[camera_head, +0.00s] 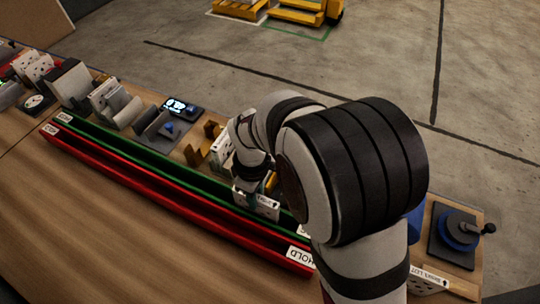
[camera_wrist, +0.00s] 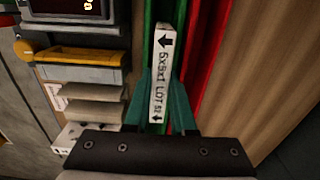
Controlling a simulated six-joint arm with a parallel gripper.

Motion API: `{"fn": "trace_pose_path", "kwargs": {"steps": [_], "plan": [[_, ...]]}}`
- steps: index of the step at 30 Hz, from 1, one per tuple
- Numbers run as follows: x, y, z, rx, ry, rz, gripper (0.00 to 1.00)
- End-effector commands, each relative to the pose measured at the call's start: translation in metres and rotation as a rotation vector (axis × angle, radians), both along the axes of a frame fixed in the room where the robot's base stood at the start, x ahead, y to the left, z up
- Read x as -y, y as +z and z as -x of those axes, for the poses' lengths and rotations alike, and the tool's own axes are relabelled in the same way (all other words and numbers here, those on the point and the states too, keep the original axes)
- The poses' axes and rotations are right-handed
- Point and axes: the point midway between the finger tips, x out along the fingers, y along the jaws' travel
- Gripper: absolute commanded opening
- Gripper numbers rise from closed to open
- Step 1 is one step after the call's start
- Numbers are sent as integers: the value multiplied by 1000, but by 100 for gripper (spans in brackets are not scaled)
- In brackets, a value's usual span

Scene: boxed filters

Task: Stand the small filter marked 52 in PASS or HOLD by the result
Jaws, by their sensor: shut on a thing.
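The small filter (camera_wrist: 161,75) is a narrow white box whose edge reads "5x5x1 LOT 52" with black arrows. My gripper (camera_wrist: 162,95) is shut on it, with a green finger on either side. In the wrist view the filter lines up over the green channel (camera_wrist: 150,14); I cannot tell whether it touches the channel floor. The red channel (camera_wrist: 212,55) runs beside it on the right. In the head view, the red channel (camera_head: 165,199) carries the HOLD label (camera_head: 298,255); the green channel (camera_head: 140,155) lies behind it. My arm hides much of the gripper there.
A dark display (camera_wrist: 75,8) with red-orange characters, cut off at the top, stands left of the channels above a yellow part (camera_wrist: 82,54). Filters in holders (camera_head: 105,95) and a lit screen (camera_head: 182,106) line the back. The front wood is clear.

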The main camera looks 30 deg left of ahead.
Motion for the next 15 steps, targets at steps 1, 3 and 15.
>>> {"fn": "trace_pose_path", "kwargs": {"steps": [1,3,15], "plan": [[0,-3,0,-1,-1,1,0],[0,-3,0,0,-1,0,0],[0,-5,0,0,-1,0,50]]}}
